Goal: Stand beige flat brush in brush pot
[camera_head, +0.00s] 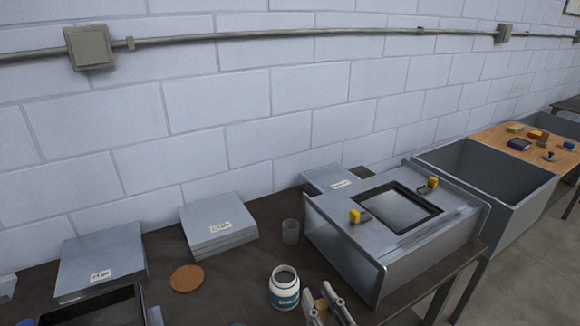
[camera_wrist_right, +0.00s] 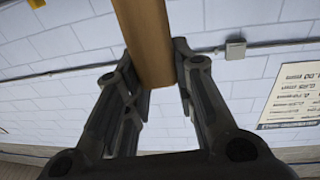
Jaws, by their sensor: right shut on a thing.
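My right gripper (camera_head: 324,303) is at the bottom edge of the head view, right of a white jar. In the right wrist view my right gripper (camera_wrist_right: 155,75) is shut on a long flat beige-brown piece, seemingly the beige flat brush (camera_wrist_right: 151,40); its far end runs out of the frame. In the head view only a small tan bit of it shows between the fingers. A small grey cup (camera_head: 290,231), possibly the brush pot, stands upright on the dark table behind the jar. No brush is visible in it. My left gripper is out of view.
The open white jar with a blue label (camera_head: 284,292) stands close left of my right gripper. A grey metal box (camera_head: 400,262) with yellow-tipped clamps is at right. A round wooden disc (camera_head: 187,279), stacked grey sheets (camera_head: 218,226) and a dark tablet (camera_head: 95,312) lie left.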

